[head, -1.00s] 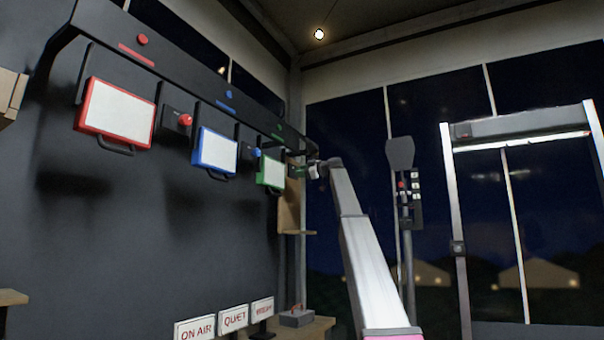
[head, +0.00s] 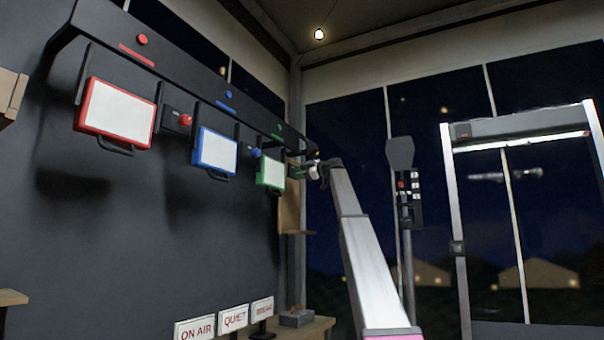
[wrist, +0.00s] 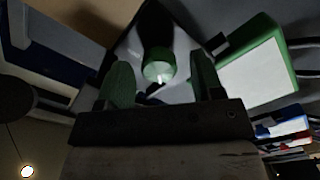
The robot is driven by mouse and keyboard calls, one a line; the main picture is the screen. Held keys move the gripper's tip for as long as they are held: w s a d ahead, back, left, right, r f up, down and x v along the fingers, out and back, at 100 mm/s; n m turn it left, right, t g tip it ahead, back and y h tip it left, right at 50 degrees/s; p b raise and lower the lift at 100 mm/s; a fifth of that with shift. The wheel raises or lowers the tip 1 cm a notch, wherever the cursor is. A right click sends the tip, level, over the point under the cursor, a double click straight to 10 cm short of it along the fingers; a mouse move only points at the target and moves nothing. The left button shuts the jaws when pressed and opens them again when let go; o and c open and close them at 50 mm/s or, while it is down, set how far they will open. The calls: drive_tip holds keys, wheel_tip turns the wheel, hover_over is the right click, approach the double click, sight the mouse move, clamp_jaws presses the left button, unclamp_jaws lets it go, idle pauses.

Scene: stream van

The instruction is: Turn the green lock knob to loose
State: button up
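The green lock knob (wrist: 158,66) shows in the wrist view as a round green cap on a dark plate with a pale patch. My gripper (wrist: 161,70) is open, with one green-padded finger on each side of the knob. Gaps show between the knob and both fingers, so it is not gripped. The green-framed panel (wrist: 256,72) is to the right in the wrist view. In the head view my gripper (head: 304,170) is just right of that panel (head: 270,172), and the knob cannot be made out clearly there. The knob's setting cannot be read.
A blue-framed panel (head: 214,150) with a blue knob (head: 255,153) and a red-framed panel (head: 115,112) with a red knob (head: 186,120) hang along the dark wall. A dark rail (head: 190,80) runs above them. A microphone-like post (head: 401,155) stands to the right.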

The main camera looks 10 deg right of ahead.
drive_tip(key=v, duration=1)
drive_tip(key=shift+s+d, duration=0.2)
drive_tip(key=shift+d, duration=0.1)
